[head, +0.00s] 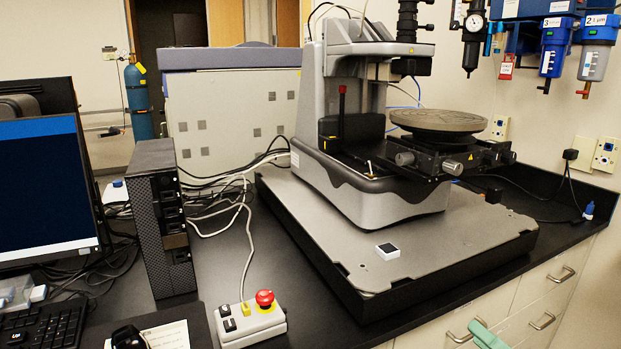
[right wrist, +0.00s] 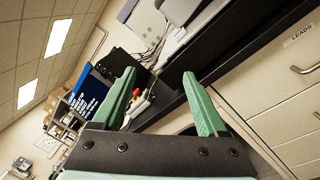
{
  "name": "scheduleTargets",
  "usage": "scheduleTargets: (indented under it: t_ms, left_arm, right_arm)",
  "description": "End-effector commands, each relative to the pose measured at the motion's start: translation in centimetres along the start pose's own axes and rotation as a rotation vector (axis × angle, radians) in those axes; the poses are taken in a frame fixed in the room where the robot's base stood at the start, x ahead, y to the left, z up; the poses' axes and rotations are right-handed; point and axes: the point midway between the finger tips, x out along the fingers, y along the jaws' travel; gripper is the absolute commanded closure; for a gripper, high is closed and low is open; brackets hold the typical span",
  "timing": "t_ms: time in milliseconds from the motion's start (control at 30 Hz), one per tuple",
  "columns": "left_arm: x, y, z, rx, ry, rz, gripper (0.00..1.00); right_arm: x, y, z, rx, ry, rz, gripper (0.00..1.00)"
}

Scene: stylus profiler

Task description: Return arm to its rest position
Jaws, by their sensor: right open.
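My right gripper (head: 484,334) shows at the bottom edge of the head view as pale green fingers in front of the cabinet drawers, below the bench top. In the right wrist view its two green fingers (right wrist: 160,75) are spread apart with nothing between them. The stylus profiler (head: 375,195) stands on the bench, on a grey base plate (head: 330,240), with a round dark stage (head: 438,121) on it. The gripper is apart from the profiler. My left gripper is in neither view.
A control box (head: 250,322) with a red emergency stop button stands at the bench front. A computer tower (head: 160,215) and monitor (head: 45,190) are on the left. Drawer handles (head: 562,275) stick out on the right.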

Motion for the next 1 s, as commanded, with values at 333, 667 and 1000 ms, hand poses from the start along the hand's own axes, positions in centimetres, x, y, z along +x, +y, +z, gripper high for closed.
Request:
scheduleTargets:
  t_ms: [333, 667, 1000]
  left_arm:
    - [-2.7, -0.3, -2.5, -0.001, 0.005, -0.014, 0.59]
    - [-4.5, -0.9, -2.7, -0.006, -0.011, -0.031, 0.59]
    - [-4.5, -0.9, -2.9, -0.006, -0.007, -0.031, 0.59]
  right_arm:
    - [-2.3, -10.8, -7.6, 1.254, -0.414, -0.221, 0.24]
    - [-7.2, -14.5, -26.6, 2.056, -0.668, -0.710, 0.24]
    - [-7.8, -14.1, -28.9, 2.129, -0.686, -0.773, 0.24]
